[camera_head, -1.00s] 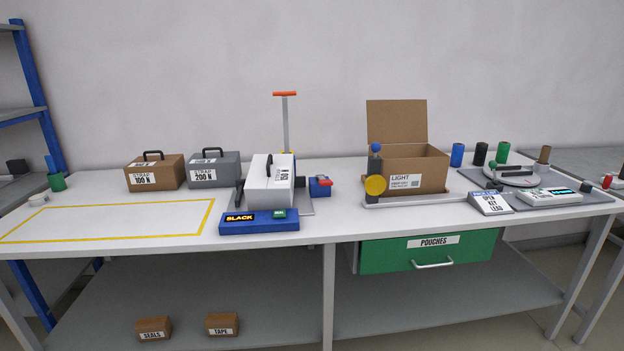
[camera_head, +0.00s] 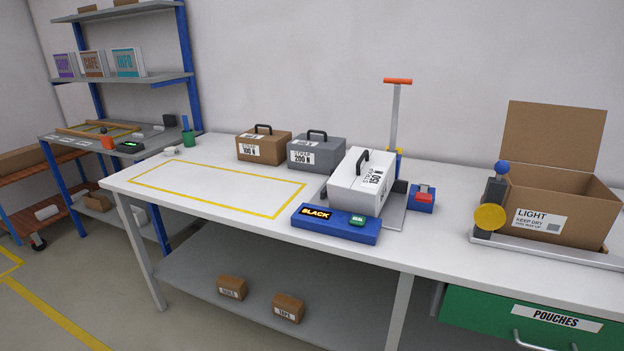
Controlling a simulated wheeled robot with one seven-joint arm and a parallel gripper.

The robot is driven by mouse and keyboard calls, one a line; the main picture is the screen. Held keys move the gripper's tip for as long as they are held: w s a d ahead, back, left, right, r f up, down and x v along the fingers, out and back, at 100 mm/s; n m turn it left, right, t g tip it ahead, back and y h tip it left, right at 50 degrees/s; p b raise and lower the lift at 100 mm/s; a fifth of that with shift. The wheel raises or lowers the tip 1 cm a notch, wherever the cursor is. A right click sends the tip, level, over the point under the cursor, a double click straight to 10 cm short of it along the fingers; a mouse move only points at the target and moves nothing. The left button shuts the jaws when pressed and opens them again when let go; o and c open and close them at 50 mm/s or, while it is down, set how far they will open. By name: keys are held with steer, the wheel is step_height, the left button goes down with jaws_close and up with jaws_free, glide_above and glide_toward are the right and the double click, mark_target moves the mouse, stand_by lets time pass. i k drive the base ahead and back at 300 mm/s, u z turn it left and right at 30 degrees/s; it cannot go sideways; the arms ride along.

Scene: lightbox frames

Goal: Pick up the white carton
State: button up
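The white carton (camera_head: 349,187) has a black handle on top and a label that appears to read "STRAP 150 N". It sits tilted in the picture on a grey plate (camera_head: 395,217) near the middle of the white table. A blue box marked "BLACK" (camera_head: 334,228) with a green button stands directly in front of it and hides part of its lower edge. My gripper is not in the head view.
Brown (camera_head: 264,149) and grey (camera_head: 316,155) cartons stand behind left. An upright post (camera_head: 396,118) and a blue block (camera_head: 421,203) are right of the carton. The yellow-outlined area (camera_head: 215,187) is empty. An open cardboard box (camera_head: 572,220) stands further right.

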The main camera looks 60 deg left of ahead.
mark_target(361, 183)
steer(key=u, duration=0.5)
steer(key=i, duration=0.7)
steer(key=u, duration=0.5)
